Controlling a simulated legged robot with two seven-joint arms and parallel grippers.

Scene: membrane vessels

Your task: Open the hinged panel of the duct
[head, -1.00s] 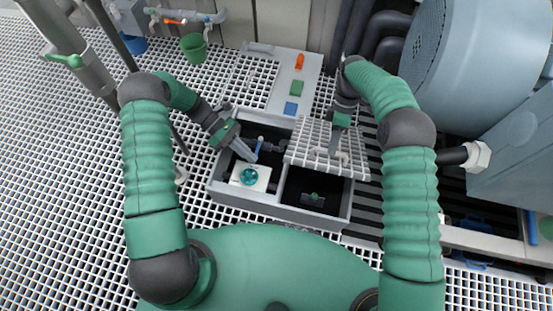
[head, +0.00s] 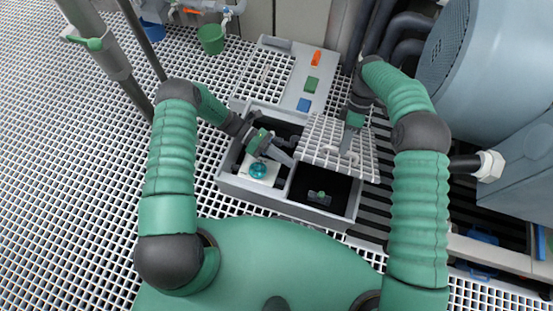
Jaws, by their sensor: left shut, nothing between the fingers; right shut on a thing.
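The duct (head: 279,204) is a grey open box in the floor with a dark interior in two bays. Its panel (head: 328,134), a light grating plate, lies tilted over the back of the right bay, and the front of that bay is uncovered. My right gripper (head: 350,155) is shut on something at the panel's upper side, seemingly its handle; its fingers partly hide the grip. My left gripper (head: 289,160) is shut and empty over the divider, close to the panel's left edge; I cannot tell if they touch.
A white block with a teal knob (head: 258,171) sits in the left bay, and a small green-topped fitting (head: 319,197) in the right bay. A grey plate (head: 310,84) with orange, green and blue pieces lies behind. A large blue-grey machine (head: 490,70) bounds the right.

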